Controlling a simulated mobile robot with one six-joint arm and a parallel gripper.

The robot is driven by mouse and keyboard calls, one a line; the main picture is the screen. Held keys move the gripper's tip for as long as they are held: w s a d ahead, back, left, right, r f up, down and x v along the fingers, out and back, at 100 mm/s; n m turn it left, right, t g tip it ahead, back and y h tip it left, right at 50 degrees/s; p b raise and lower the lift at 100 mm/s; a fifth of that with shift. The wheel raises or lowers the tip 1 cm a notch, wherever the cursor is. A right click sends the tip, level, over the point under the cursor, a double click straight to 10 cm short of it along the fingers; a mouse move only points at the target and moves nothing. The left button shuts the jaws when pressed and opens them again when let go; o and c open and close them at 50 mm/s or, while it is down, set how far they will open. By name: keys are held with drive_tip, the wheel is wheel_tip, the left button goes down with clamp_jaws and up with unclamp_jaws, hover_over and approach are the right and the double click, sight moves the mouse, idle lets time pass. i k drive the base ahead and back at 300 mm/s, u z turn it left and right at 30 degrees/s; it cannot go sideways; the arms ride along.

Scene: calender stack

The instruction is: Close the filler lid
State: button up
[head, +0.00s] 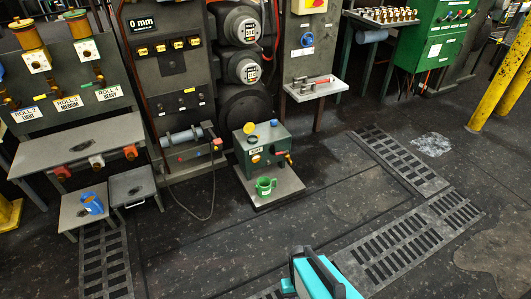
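A grey-green box unit (262,152) stands on a low pale platform (270,188) at the foot of the machine, in the middle of the head view. On its top are a yellow round piece (249,128) that looks tipped upright and a small blue piece (274,122). The yellow one may be the filler lid standing open, but it is too small to be sure. A green mug-like can (264,188) stands on the platform in front of the box. A teal and dark part of my own body shows at the bottom edge, well short of the box. No gripper fingers can be made out.
A grey bench (75,143) with low stands is at left, a blue cup (92,204) on one. A hose (205,205) loops on the floor left of the platform. Floor grates (400,160) lie at right, yellow posts (500,75) beyond. The dark floor before the platform is clear.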

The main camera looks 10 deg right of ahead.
sight(249, 127)
drive_tip(key=u, duration=0.3)
drive_tip(key=i, duration=1.25)
drive_tip(key=u, duration=0.05)
